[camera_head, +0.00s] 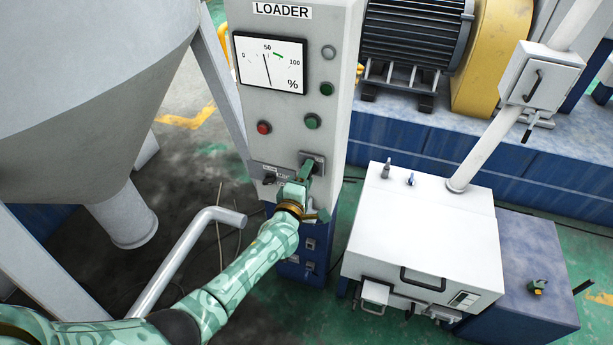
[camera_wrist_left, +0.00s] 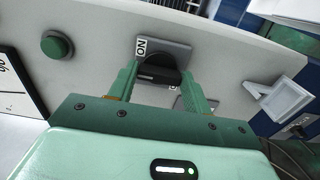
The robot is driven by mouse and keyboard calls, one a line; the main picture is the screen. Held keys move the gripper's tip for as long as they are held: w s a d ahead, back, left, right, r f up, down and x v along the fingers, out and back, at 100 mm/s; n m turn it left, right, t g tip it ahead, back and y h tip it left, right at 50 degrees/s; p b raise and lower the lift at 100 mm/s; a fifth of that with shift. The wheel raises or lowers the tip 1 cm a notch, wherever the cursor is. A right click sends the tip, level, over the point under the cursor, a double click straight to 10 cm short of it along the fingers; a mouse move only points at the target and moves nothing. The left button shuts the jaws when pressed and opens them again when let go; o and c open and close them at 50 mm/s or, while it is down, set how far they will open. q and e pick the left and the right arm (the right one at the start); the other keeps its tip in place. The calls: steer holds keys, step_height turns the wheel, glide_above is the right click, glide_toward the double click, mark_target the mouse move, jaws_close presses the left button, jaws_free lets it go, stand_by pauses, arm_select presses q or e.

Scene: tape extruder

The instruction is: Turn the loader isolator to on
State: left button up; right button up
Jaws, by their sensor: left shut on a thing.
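The loader cabinet (camera_head: 262,125) stands upright in the head view, labelled LOADER at the top. The loader isolator, a black knob (camera_wrist_left: 157,70) on a grey plate (camera_wrist_left: 178,53), is on the panel's lower part. An ON label (camera_wrist_left: 141,46) shows at one edge of the plate. My left gripper (camera_wrist_left: 158,78) is shut on the isolator knob, one finger on each side. In the head view my left gripper (camera_head: 306,172) covers the knob, and only part of the grey plate (camera_head: 319,159) shows. I cannot tell exactly which way the knob points. My right gripper is not in view.
A percent gauge (camera_head: 270,63), a red button (camera_head: 264,128) and green buttons (camera_head: 312,121) are above the isolator. A grey hopper (camera_head: 85,80) and bent pipe (camera_head: 180,255) stand at the left. A white box (camera_head: 425,235) stands close at the right.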

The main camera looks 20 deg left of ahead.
arm_select(q)
steer(key=shift+f, duration=0.1)
steer(key=o, duration=1)
steer(key=s+p, duration=0.1)
steer(key=s, duration=0.4)
steer(key=s+p, duration=0.1)
steer(key=s, duration=0.5)
steer(key=s+p, duration=0.1)
steer(key=s, duration=0.4)
steer(key=shift+s+a+p, duration=0.2)
steer(key=shift+a+p, duration=0.05)
steer(key=shift+p, duration=0.1)
